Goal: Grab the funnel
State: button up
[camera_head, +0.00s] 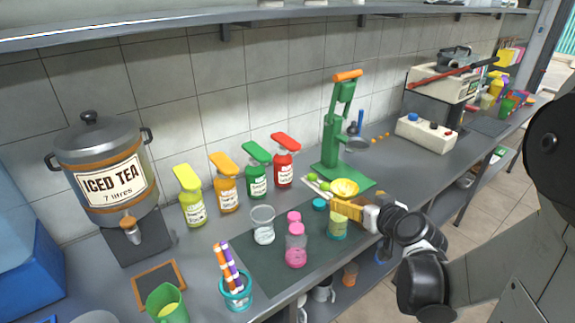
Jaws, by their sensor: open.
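A small yellow bowl-shaped piece (345,187), which looks like the funnel, shows at the right end of the dark mat. My gripper (346,209), with orange-yellow fingers, reaches in from the right just below the yellow rim. It is open, with its fingers close to the funnel. I cannot tell whether they touch it.
A green press (333,145) stands behind. A clear cup (263,226), a pink-filled jar (296,249) and a teal lid (319,205) are left of my gripper. Several syrup bottles line the wall. The counter's front edge runs below my arm.

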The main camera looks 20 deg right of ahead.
jog(key=d, duration=0.1)
jog(key=b, duration=0.1)
send_near(340, 185)
jog(key=b+x, duration=0.2)
jog(key=x, duration=0.5)
jog(key=shift+s, duration=0.2)
jog(key=c, duration=1.1)
